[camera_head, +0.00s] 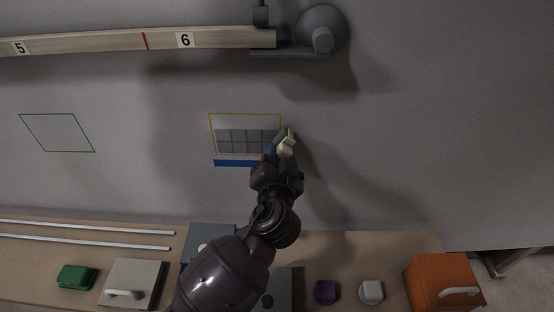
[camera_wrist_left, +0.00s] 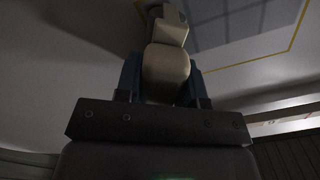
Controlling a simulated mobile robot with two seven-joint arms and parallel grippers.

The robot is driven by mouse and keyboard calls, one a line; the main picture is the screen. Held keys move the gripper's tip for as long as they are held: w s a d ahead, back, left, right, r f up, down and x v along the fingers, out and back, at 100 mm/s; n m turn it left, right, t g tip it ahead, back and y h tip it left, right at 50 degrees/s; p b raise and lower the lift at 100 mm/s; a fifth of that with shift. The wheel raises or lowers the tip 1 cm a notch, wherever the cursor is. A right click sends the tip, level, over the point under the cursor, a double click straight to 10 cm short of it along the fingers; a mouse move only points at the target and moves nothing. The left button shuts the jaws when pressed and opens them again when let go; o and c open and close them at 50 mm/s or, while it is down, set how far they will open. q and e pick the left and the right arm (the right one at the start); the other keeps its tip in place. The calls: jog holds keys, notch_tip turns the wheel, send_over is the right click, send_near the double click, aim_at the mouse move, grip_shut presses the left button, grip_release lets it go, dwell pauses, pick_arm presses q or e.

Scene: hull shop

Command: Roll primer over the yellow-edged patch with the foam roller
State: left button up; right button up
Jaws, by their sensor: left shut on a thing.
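The yellow-edged patch (camera_head: 246,120) is on the grey hull wall in the head view. A grid of darker grey squares fills its middle. A lighter band lies along its top, and a blue strip (camera_head: 235,163) runs along its bottom edge. My left gripper (camera_head: 281,150) is at the patch's right edge, shut on the cream handle of the foam roller (camera_head: 285,146). I cannot tell whether the roller touches the wall. My right gripper is out of view.
A numbered rail (camera_head: 100,43) with a grey fitting (camera_head: 321,32) crosses above. A green-edged outline (camera_head: 57,133) is at left. The bench (camera_head: 350,255) below holds a green block (camera_head: 76,277), purple piece (camera_head: 326,292), white piece (camera_head: 371,292) and orange box (camera_head: 440,284).

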pick_arm(q)
jog(key=shift+a+r+p, duration=0.15)
jog(key=shift+a+p, duration=0.05)
jog(key=shift+a, duration=0.5)
jog(key=shift+a+r+p, duration=0.1)
jog(key=shift+a+p, duration=0.05)
jog(key=shift+a, duration=0.5)
jog(key=shift+a+f+p, duration=0.1)
jog(key=shift+a+p, duration=0.3)
jog(key=shift+a, duration=1.45)
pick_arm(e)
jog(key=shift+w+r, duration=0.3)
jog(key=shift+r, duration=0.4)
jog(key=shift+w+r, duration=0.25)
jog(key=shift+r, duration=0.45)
